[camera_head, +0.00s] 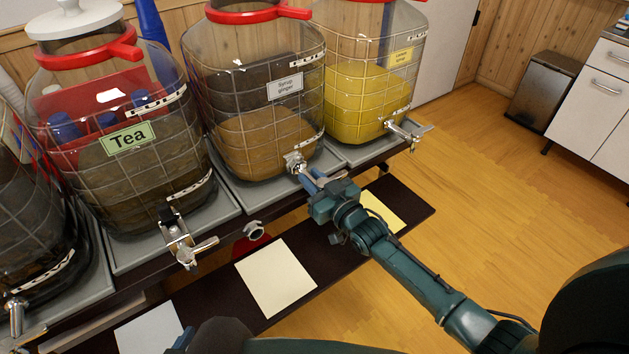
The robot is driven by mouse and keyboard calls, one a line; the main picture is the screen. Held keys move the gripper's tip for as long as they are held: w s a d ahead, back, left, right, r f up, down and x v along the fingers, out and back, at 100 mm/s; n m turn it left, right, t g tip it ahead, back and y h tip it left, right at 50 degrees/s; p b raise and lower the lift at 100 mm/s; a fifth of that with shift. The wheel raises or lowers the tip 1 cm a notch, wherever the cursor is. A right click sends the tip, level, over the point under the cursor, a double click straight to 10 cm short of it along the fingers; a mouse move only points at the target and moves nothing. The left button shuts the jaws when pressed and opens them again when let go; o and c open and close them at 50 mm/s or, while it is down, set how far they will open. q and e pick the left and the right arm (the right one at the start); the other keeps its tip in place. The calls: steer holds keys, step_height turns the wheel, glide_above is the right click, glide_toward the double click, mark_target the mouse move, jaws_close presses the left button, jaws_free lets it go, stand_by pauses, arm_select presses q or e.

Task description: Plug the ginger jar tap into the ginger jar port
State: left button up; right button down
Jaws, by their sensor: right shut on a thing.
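The ginger jar (262,140), a clear ribbed jar with a red collar and a white "Syrup ginger" label (285,87), stands in the middle of the row with brown liquid inside. The silver ginger jar tap (295,161) is at the jar's low front right, where the port would be. My right gripper (311,187) is shut on the tap, just in front of the jar. The tap's end meets or nearly meets the jar wall; I cannot tell whether it is seated. The port itself is hidden behind the tap. My left gripper does not show clearly.
The Tea jar (120,170) with its tap (180,240) is left; a yellow-filled jar (365,95) with a tap (405,130) is right. Grey trays (225,212) hold the jars. Below lie a cream sheet (276,277), a yellow sheet (382,212) and a red object (252,240).

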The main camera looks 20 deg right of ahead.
steer(key=shift+r, duration=0.1)
steer(key=c, duration=1)
jaws_free()
steer(key=shift+o, duration=0.2)
steer(key=shift+s, duration=0.2)
steer(key=shift+s+d+p, duration=0.2)
steer(key=shift+s+p, duration=0.15)
steer(key=shift+p, duration=0.1)
steer(key=shift+p+v, duration=1)
steer(key=shift+v, duration=0.6)
steer(key=shift+s, duration=0.1)
